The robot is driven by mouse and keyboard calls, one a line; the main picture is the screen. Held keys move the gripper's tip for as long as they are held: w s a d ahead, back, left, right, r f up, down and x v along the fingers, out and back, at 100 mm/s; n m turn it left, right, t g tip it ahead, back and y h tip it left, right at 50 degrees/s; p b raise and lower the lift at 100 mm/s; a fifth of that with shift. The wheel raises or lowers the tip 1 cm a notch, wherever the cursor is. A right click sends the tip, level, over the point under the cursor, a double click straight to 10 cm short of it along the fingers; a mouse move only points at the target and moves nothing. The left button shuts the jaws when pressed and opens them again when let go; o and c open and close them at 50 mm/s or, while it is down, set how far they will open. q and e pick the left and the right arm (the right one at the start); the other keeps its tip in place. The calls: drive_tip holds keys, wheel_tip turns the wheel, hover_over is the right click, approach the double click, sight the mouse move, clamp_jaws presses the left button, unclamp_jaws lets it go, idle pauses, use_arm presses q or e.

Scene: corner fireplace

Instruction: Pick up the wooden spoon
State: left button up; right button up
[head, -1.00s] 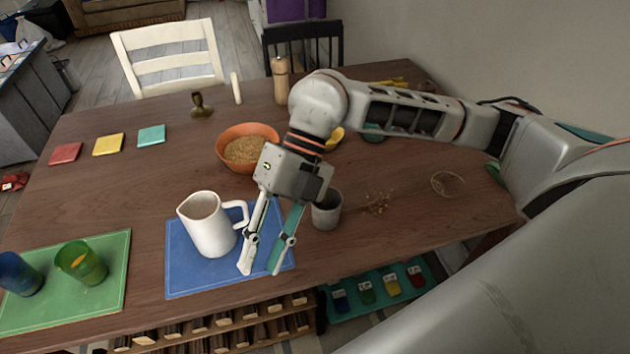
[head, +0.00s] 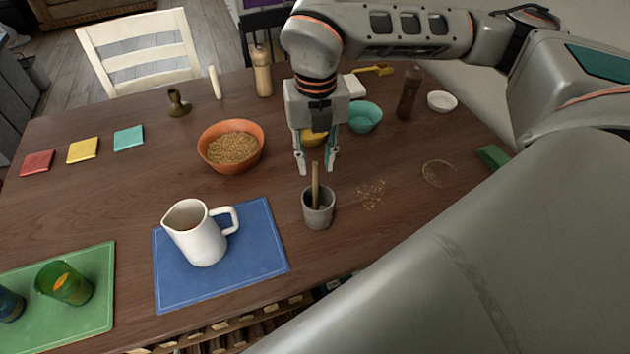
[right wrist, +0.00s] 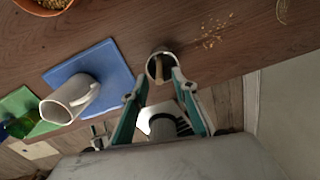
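The wooden spoon (head: 315,184) stands upright in a grey cup (head: 318,214) on the table, its handle sticking up above the rim. In the right wrist view, the spoon (right wrist: 159,69) shows inside the cup (right wrist: 152,79), just beyond my fingertips. My right gripper (head: 316,170) is open and empty, pointing down. In the head view its two fingers appear on either side of the handle's top. I cannot tell the exact gap in depth. In the right wrist view, the right gripper's fingers (right wrist: 160,82) are spread apart. My left gripper is not in view.
A white pitcher (head: 205,240) stands on a blue mat (head: 258,262) left of the cup. An orange bowl (head: 206,158) of grain, a turquoise bowl (head: 365,117) and a pepper mill (head: 408,92) stand farther back. Crumbs (head: 372,193) lie right of the cup.

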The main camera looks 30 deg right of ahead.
drive_tip(key=shift+f, duration=1.8)
clamp_jaws()
drive_tip(key=shift+w+r, duration=0.1)
drive_tip(key=shift+r, duration=0.05)
wheel_tip(320, 180, up, 20)
drive_tip(key=shift+p, duration=0.4)
